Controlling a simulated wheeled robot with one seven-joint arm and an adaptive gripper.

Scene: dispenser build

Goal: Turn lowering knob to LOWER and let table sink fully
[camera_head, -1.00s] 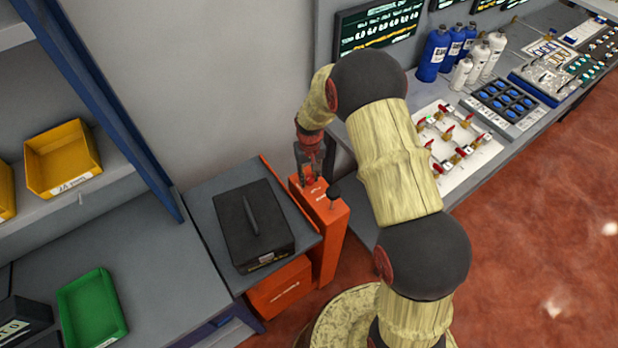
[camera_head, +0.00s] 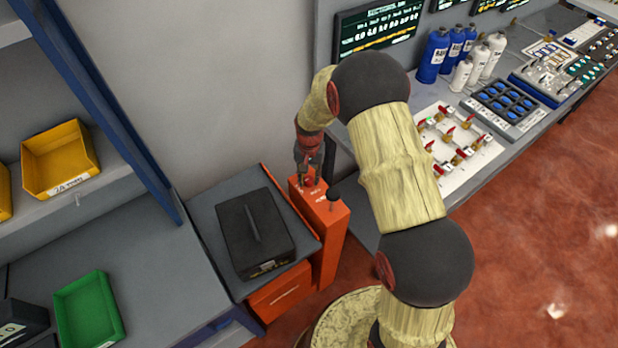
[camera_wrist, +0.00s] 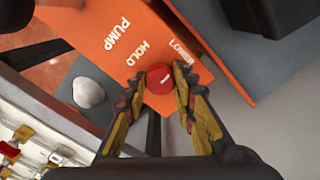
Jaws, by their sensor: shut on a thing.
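The red lowering knob (camera_wrist: 160,82) sits on top of the orange lift column (camera_head: 328,232), between the printed words HOLD and LOWER in the wrist view. My gripper (camera_wrist: 162,92) is shut on the knob, with a fingertip on each side of it. In the head view my gripper (camera_head: 309,178) comes down onto the column's top from above. The knob's exact pointing is hard to read. The grey lift table (camera_head: 215,228) stands left of the column and bears a black case (camera_head: 255,232) with a handle.
A black-knobbed pump lever (camera_head: 333,195) stands on the column's near side. A panel of red valves (camera_head: 455,145), blue bottles (camera_head: 435,55) and consoles line the bench at right. Shelving with a yellow bin (camera_head: 60,160) and a green bin (camera_head: 90,310) stands at left.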

